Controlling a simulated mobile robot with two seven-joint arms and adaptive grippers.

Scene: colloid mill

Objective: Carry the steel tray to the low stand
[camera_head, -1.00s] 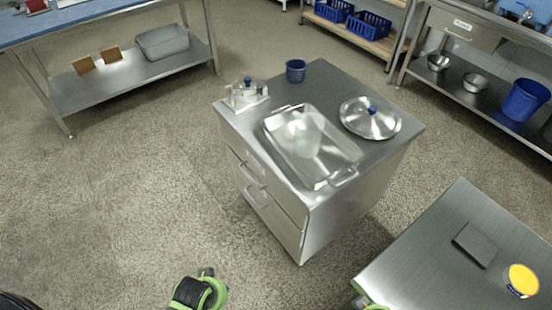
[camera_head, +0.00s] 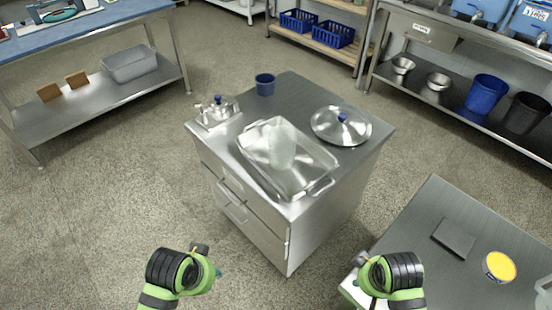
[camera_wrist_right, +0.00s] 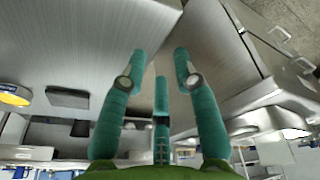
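The shallow steel tray (camera_head: 316,154) lies on top of a steel drawer cabinet (camera_head: 268,238), with end handles and a pale translucent object (camera_head: 282,147) in it. No gripper touches it. My left gripper (camera_head: 207,262) is at the lower left, in front of the cabinet and apart from it; its fingers are mostly hidden. My right gripper (camera_head: 362,270) is at the lower right, beside the near edge of a low steel table (camera_head: 400,268). In the right wrist view its teal fingers (camera_wrist_right: 157,72) are spread and empty. I cannot tell which surface is the low stand.
A dark slab (camera_head: 454,238) and a yellow-topped tin (camera_head: 499,267) are on the right table. Open floor (camera_head: 110,210) lies left of the cabinet.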

